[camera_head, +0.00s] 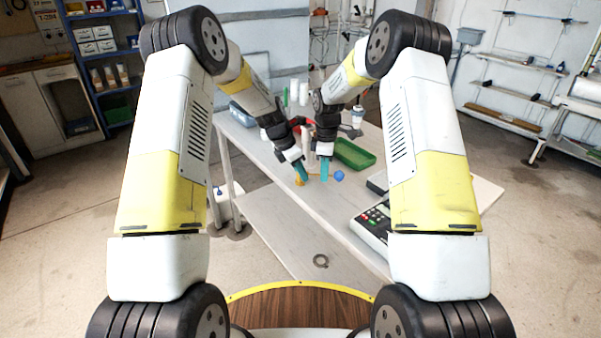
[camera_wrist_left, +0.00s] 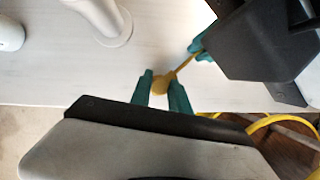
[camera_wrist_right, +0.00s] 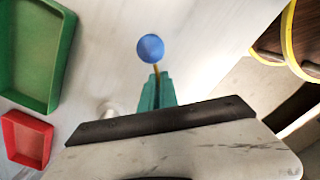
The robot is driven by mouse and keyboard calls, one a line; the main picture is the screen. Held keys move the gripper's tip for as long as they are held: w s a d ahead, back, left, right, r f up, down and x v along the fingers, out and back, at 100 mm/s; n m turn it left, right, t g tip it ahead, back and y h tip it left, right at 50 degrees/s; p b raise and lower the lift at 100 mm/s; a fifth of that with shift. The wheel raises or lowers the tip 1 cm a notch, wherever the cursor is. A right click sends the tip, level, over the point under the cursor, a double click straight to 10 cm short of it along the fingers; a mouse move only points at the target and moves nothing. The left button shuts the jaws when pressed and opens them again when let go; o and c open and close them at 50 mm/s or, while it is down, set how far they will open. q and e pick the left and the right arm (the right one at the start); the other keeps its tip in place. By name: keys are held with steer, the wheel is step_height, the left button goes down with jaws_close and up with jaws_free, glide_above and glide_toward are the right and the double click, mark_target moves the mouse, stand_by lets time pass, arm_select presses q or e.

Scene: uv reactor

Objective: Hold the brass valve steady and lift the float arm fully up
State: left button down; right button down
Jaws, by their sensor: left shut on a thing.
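The brass valve (camera_head: 299,181) is on the white table; its yellow-gold body (camera_wrist_left: 161,87) shows between my left gripper's teal fingertips in the left wrist view. My left gripper (camera_head: 301,172) is shut on it. The thin brass float arm (camera_wrist_left: 184,65) runs from the valve toward my right gripper (camera_head: 324,171). The right gripper's teal fingers (camera_wrist_right: 156,92) look closed around the float arm, close to the blue ball float (camera_wrist_right: 150,48). The ball also shows in the head view (camera_head: 339,176), just right of my right gripper. The valve's base is mostly hidden.
A green tray (camera_head: 356,152) stands behind the ball, and a red tray (camera_wrist_right: 27,138) shows in the right wrist view. A white post (camera_wrist_left: 104,20) stands near the valve. A keypad instrument (camera_head: 372,223) is at the right.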

steer(key=shift+d+f, duration=0.1)
steer(key=shift+f, duration=0.45)
steer(key=c, duration=1)
jaws_free()
steer(key=shift+r, duration=3.55)
